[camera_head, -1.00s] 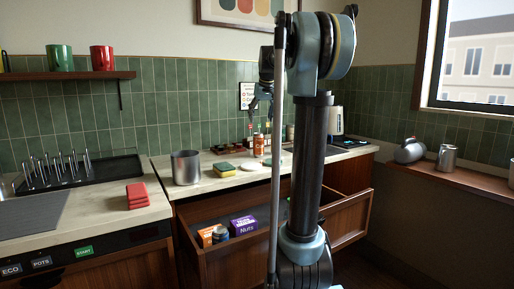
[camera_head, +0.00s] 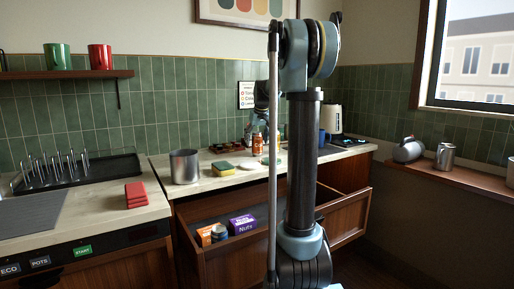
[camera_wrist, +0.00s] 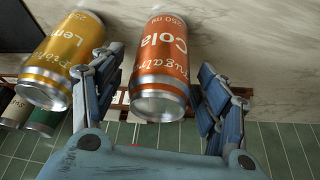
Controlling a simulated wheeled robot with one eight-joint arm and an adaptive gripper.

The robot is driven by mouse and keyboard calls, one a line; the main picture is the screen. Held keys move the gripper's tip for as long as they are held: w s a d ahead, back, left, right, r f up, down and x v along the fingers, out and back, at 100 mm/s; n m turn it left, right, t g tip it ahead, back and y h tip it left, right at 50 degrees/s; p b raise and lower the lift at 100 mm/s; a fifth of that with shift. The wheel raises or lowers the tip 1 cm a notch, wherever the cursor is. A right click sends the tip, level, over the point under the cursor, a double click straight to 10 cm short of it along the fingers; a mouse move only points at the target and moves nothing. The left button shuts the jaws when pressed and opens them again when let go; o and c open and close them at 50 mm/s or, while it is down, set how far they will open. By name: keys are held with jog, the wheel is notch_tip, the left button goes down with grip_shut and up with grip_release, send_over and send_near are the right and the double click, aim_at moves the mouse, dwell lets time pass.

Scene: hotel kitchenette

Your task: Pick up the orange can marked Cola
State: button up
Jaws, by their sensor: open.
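The orange can marked Cola (camera_wrist: 160,68) shows large in the wrist view, upside down in the picture. My gripper (camera_wrist: 161,62) is open, with one finger on each side of this can. A gap shows on the right side; I cannot tell whether the left finger touches it. A yellow can (camera_wrist: 62,58) stands close by on the left, beside the left finger.
Below, an open drawer (camera_head: 200,262) holds a purple Nuts box (camera_head: 242,224). Green tiles (camera_wrist: 285,140) are close in the wrist view.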

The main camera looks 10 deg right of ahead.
aim_at(256, 143)
jog(key=shift+x, duration=1.55)
jog(key=c, duration=1.4)
jog(key=shift+d, duration=0.1)
